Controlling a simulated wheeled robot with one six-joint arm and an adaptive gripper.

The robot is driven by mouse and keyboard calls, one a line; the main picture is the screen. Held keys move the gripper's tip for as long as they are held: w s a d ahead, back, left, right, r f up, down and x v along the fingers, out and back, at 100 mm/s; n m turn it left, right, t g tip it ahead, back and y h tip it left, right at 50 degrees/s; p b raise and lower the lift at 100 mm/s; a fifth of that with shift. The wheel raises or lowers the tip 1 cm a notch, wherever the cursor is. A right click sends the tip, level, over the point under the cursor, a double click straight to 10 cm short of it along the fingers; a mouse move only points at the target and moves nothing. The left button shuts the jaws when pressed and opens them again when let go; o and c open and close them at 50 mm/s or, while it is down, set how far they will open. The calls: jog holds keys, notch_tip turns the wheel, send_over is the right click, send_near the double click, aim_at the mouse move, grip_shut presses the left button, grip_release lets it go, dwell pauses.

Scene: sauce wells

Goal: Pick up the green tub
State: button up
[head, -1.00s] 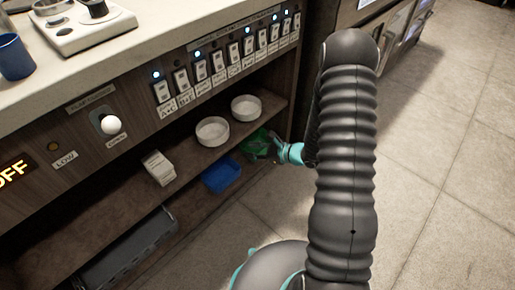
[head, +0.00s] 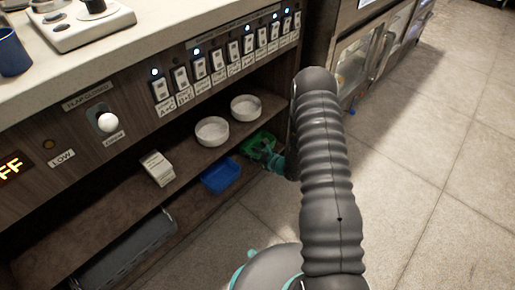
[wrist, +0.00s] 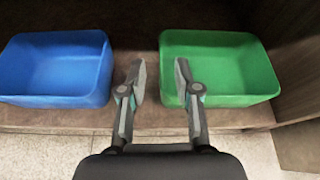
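The green tub (wrist: 232,97) stands on the low shelf at the right in the wrist view, beside the blue tub (wrist: 60,100). In the head view the green tub (head: 262,142) is partly hidden by my gripper (head: 272,160). In the wrist view my gripper (wrist: 160,83) is open. Its right finger overlaps the green tub's left wall in the picture, and its left finger is over the gap between the tubs.
The blue tub is close on the left, and a wooden side wall (wrist: 295,75) is close on the right. Two white bowls (head: 212,131) and a white box (head: 158,168) stand on the shelf above. The floor (head: 420,200) in front is clear.

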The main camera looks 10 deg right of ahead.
jog(key=shift+f+x, duration=0.15)
jog(key=shift+x, duration=1.25)
jog(key=shift+f+x, duration=0.2)
jog(key=shift+x, duration=1.2)
jog(key=shift+s+d, duration=0.1)
jog(key=shift+s, duration=0.05)
grip_shut()
